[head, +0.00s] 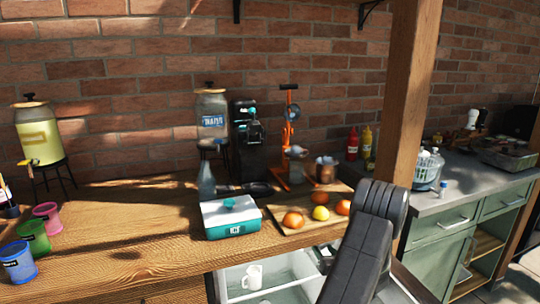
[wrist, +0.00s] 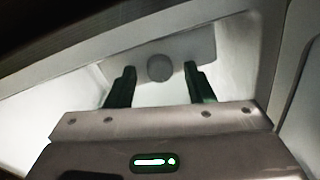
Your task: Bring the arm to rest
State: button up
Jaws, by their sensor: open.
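My gripper (wrist: 160,68) shows in the wrist view with its two dark fingers apart and nothing between them. Beyond the fingers is a pale wall with a grey panel and a round grey disc (wrist: 159,68). In the head view my dark grey arm (head: 365,240) rises at the lower right, in front of the table edge. Its end is low beside the open white compartment under the tabletop; the fingers cannot be made out there.
A white mug (head: 253,277) stands in the open white compartment (head: 235,293). A wooden post (head: 405,110) stands right of the board.

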jog(key=n+p, duration=0.1)
jog(key=n, duration=0.2)
jog(key=shift+n, duration=0.3)
jog(key=n+p, duration=0.2)
jog(key=n, duration=0.2)
jog(key=shift+t, duration=0.3)
jog(key=v, duration=0.5)
jog(key=shift+s+d+b, duration=0.1)
jog(key=shift+s+b, duration=0.25)
jog(key=shift+b, duration=0.05)
